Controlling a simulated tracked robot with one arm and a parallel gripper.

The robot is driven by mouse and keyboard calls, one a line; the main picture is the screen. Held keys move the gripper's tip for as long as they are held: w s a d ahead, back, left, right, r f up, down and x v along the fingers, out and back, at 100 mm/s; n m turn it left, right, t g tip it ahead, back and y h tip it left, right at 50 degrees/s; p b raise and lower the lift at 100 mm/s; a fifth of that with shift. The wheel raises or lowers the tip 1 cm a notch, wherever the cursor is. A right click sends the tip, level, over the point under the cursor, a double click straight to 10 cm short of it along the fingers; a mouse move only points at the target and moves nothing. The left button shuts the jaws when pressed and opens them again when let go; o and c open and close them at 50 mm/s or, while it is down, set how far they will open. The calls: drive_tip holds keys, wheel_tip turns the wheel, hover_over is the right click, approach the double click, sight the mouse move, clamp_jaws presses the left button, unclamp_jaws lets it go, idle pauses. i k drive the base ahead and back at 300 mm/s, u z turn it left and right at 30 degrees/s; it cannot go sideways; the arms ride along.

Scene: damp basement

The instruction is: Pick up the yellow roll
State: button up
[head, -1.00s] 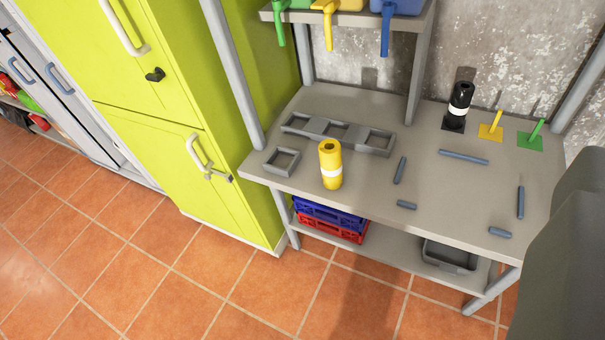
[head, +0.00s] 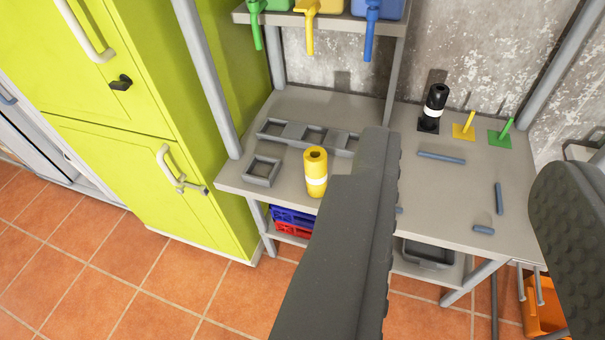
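The yellow roll (head: 316,164), with a white band around it, stands upright near the front left edge of the grey workbench (head: 472,199). My gripper (head: 467,155) is open, with its two dark grey fingers wide apart and nothing held between them. The left finger rises through the middle of the head view, and its edge overlaps the roll's lower right side in the picture. The right finger is at the right edge. The roll lies to the left of both fingers in the picture.
Grey square holders (head: 313,135) lie behind the roll. A black roll (head: 435,101) stands on a post at the back, beside empty yellow (head: 464,128) and green (head: 501,132) posts. Several blue-grey bars lie rightward. A green cabinet (head: 150,140) stands left; an orange bin (head: 540,310) is below right.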

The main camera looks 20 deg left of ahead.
sight(316, 173)
drive_tip(key=i, duration=1)
